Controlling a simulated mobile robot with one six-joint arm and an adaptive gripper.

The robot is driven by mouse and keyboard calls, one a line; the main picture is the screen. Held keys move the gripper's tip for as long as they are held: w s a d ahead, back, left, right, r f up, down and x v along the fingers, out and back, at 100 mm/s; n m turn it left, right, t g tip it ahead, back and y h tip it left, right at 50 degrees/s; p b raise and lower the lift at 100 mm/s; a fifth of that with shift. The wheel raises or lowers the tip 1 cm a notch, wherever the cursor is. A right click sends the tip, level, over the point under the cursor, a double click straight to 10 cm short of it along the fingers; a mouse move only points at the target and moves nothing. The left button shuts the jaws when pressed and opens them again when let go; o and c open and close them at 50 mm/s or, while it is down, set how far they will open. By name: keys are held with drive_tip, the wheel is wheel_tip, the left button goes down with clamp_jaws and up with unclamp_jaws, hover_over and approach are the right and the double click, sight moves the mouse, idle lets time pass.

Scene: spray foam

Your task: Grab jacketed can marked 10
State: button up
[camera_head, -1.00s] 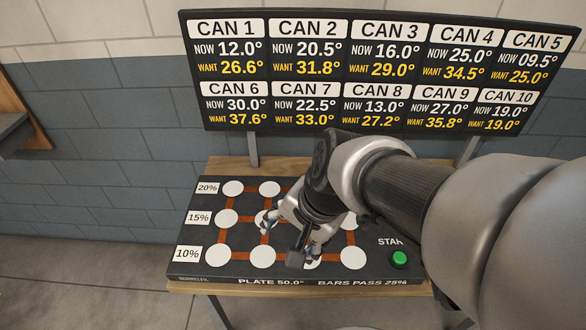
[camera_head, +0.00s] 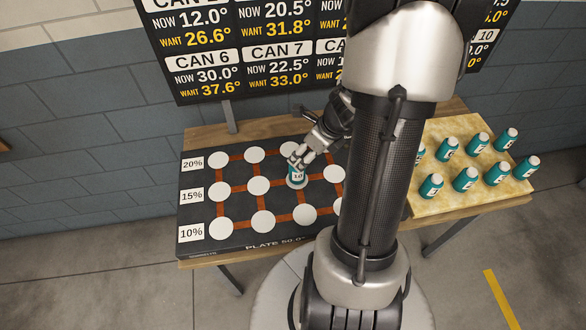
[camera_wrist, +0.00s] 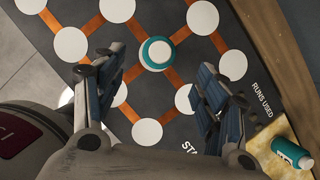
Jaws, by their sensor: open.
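The teal jacketed can marked 10 (camera_head: 297,175) stands upright on a white circle of the black plate (camera_head: 190,249). In the wrist view, the can (camera_wrist: 157,53) is seen from above, with a white top and a teal rim. My gripper (camera_head: 301,157) is at the can's upper part in the head view. In the wrist view my gripper (camera_wrist: 157,78) has its two fingers wide apart, with the can just beyond and between the tips. I cannot tell whether a finger touches it.
Several other teal cans, one of them here (camera_head: 432,186), stand on a yellow speckled mat (camera_head: 480,196) at the right. A can (camera_wrist: 292,154) shows at the wrist view's lower right. The sign board (camera_head: 240,55) stands behind. Other visible plate circles are empty.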

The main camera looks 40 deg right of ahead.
sight(293, 166)
drive_tip(key=b+x, duration=0.6)
drive_tip(key=x, duration=0.6)
drive_tip(key=shift+w+f+b, duration=0.2)
drive_tip(key=shift+f+b, duration=0.1)
drive_tip(key=shift+r, duration=0.1)
drive_tip(key=c, duration=1.2)
